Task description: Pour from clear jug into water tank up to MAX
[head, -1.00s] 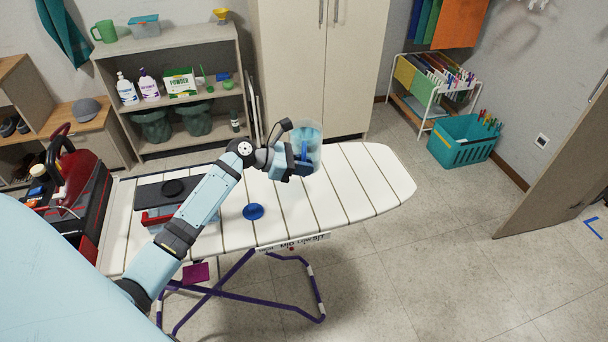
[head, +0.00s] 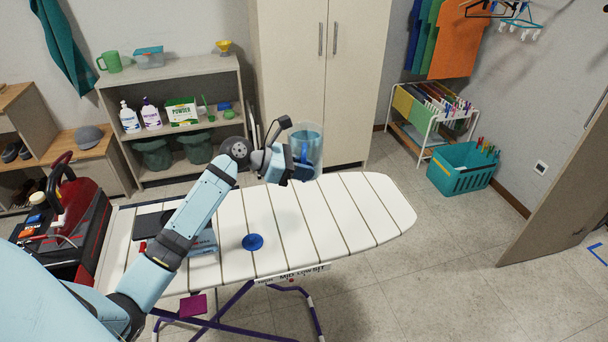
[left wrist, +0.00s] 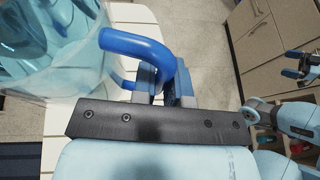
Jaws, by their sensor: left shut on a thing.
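My left gripper (head: 301,162) is shut on the blue handle (left wrist: 140,45) of the clear jug (head: 312,136). The jug is held at the board's far edge, with blue-tinted contents showing through its wall. It fills the top left of the left wrist view (left wrist: 45,45). A dark-topped unit (head: 150,222) lies on the board, partly hidden behind my left arm.
The white slatted ironing board (head: 340,215) carries a small blue round piece (head: 253,242). A red and black machine (head: 80,225) stands at the left. A shelf (head: 190,75) and a tall cabinet (head: 290,60) stand behind. The board's right end is clear.

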